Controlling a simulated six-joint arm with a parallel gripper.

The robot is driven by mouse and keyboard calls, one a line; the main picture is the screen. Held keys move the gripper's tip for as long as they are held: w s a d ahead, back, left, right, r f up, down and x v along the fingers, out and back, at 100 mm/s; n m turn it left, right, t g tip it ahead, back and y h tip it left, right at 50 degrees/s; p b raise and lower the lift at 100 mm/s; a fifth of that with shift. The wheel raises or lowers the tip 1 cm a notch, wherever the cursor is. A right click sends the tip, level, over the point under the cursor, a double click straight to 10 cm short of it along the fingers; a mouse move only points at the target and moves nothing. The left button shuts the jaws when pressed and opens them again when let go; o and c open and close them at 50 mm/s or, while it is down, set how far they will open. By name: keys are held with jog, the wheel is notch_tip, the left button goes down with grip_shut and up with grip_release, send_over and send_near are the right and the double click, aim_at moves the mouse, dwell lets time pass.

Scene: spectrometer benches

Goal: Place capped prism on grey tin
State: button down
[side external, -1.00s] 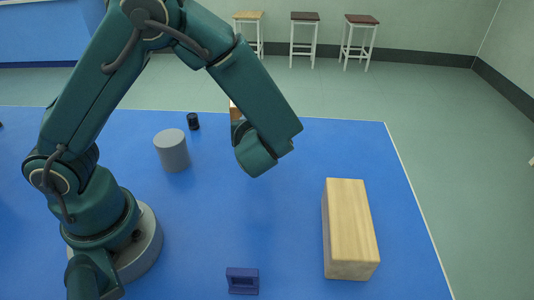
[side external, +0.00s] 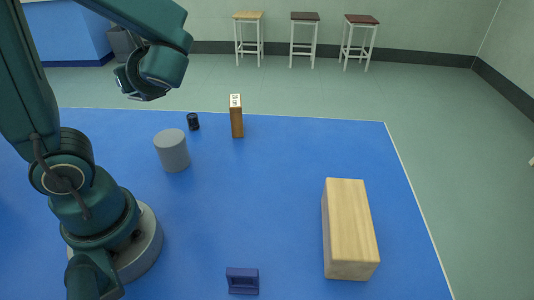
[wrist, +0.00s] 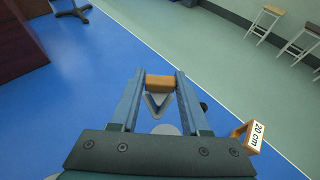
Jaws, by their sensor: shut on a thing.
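My gripper (wrist: 160,78) is shut on the capped prism (wrist: 159,84), which shows in the wrist view as an orange-brown block with a grey V-shaped part between the fingers. In the side external view my gripper (side external: 128,82) is raised at the upper left, and the prism cannot be made out there. The grey tin (side external: 172,151) is a plain upright cylinder on the blue table, below and to the right of my gripper in that picture. Its grey round top (wrist: 166,130) is partly hidden behind my gripper in the wrist view. Nothing rests on the tin.
A small black cylinder (side external: 193,121) and an upright brown block marked "20 cm" (side external: 236,117) stand near the tin. A long pale wooden block (side external: 349,229) lies at the right. A small blue frame (side external: 242,280) is at the front. The blue table's middle is clear.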

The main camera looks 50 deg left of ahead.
jog(key=s+a+r+n+g+h, duration=0.15)
jog(key=s+n+g, duration=0.3)
jog(key=s, duration=0.45)
send_over(167, 137)
jog(key=shift+g+y, duration=0.25)
jog(key=shift+y, duration=0.1)
notch_tip(167, 137, down, 7)
jog(key=shift+r, duration=0.1)
jog(key=shift+f, duration=2)
jog(key=shift+f, duration=0.1)
jog(key=shift+c, duration=1.9)
grip_release()
jog(key=shift+f, duration=0.1)
